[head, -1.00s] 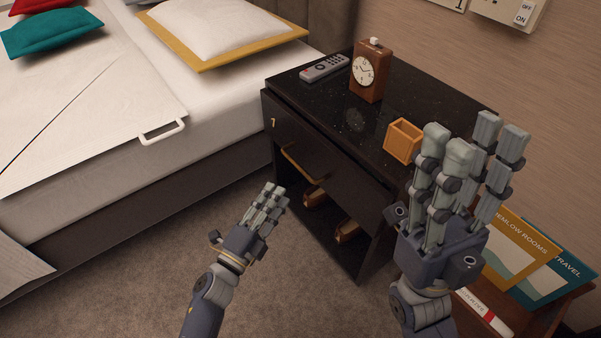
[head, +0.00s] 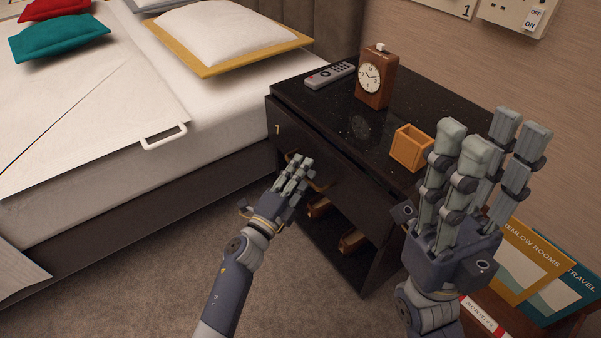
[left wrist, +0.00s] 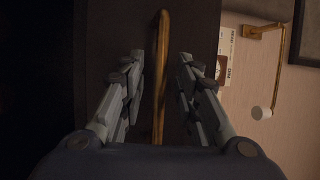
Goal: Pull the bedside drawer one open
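The black bedside cabinet (head: 385,120) stands beside the bed. Its drawer front (head: 345,178), marked with a small "1" or "7", looks shut. A brass bar handle (left wrist: 160,75) runs across the drawer front; in the left wrist view it stands upright between the fingers. My left gripper (head: 297,172) is at the handle, its fingers partly covering it in the head view. In the left wrist view the fingers are apart on either side of the bar, with gaps. My right gripper (head: 490,140) is raised in front of the cabinet's right side, fingers extended and empty.
On the cabinet top are a remote (head: 330,75), a wooden clock (head: 374,78) and an orange open box (head: 411,148). Brown items (head: 352,241) lie on the open shelf below. A brochure rack (head: 540,265) stands at right. The bed (head: 100,190) is at left; carpet is clear in front.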

